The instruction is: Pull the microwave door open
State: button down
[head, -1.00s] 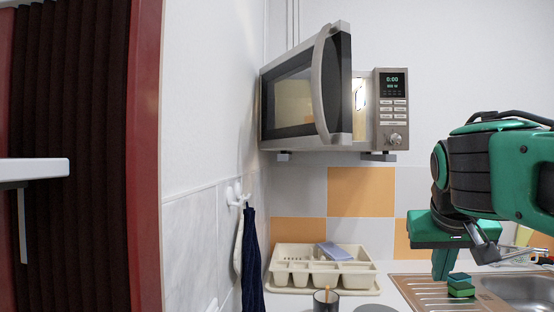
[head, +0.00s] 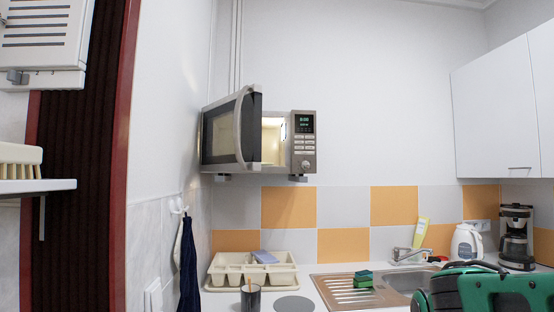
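The silver microwave (head: 303,160) is mounted on the wall above the counter. Its door (head: 222,135) is hinged at the left and stands partly open, swung out toward me, with the lit cavity (head: 273,141) showing at its right. The curved door handle (head: 240,125) is on the door's free edge, with nothing touching it. Part of my green and black arm shows at the lower right, well away from the microwave. My gripper is outside the view.
A beige cutlery tray (head: 215,282) and a dark cup (head: 250,299) stand on the counter below. A sink (head: 405,278) with green sponges (head: 363,279) beside it, a white kettle (head: 466,243) and a coffee maker (head: 516,240) are to the right. White cupboards (head: 500,110) hang at the upper right. The space before the microwave is clear.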

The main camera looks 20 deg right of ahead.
aim_at(248, 99)
jog(key=z, duration=0.05)
jog(key=k, duration=0.35)
jog(key=z, duration=1.6)
jog(key=i, duration=2.4)
jog(key=u, duration=1.75)
